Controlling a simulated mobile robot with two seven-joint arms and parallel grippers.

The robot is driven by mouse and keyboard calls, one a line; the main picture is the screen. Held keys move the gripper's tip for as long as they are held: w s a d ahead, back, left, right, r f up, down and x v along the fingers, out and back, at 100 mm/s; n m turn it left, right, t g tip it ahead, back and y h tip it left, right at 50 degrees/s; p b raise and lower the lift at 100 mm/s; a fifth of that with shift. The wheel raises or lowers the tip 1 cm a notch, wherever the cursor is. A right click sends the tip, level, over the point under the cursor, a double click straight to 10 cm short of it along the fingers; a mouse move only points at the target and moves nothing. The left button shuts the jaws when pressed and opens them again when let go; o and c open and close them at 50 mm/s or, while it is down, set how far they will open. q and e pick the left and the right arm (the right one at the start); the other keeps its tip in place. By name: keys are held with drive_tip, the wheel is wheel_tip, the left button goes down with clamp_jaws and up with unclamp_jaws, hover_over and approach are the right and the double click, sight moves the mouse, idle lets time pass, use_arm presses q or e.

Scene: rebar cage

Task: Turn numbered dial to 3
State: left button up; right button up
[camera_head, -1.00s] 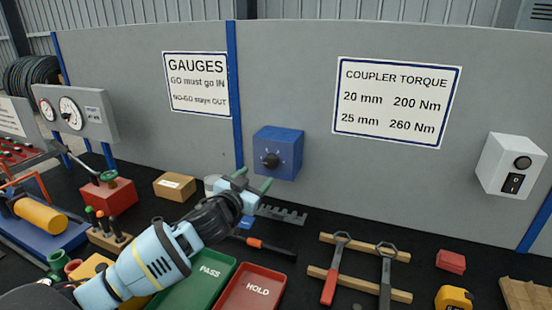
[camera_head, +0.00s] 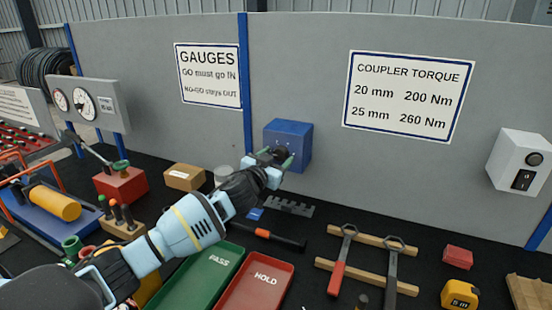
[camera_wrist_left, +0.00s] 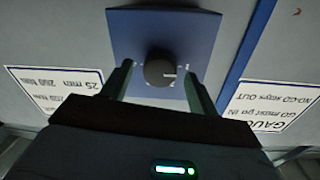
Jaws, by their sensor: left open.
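The dial is a round black knob (camera_wrist_left: 160,71) on the front of a blue box (camera_head: 291,137) fixed to the grey panel. My left gripper (camera_head: 276,157) is open in front of the box, at the knob. In the left wrist view, the open fingers of the gripper (camera_wrist_left: 160,84) lie on either side of the knob, with gaps showing, so it is not gripped. White marks show beside the knob, but the numbers cannot be read. In the head view the gripper partly hides the knob. My right gripper is not in view.
Green PASS (camera_head: 206,283) and red HOLD (camera_head: 258,285) trays lie on the black table below my arm. A hammer-like tool (camera_head: 268,236), a cardboard box (camera_head: 184,177) and wrenches on a wooden rack (camera_head: 365,239) are near. A white switch box (camera_head: 520,162) is at right.

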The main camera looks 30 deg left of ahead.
use_arm(q)
drive_tip(key=shift+w, duration=0.1)
drive_tip(key=c, duration=1)
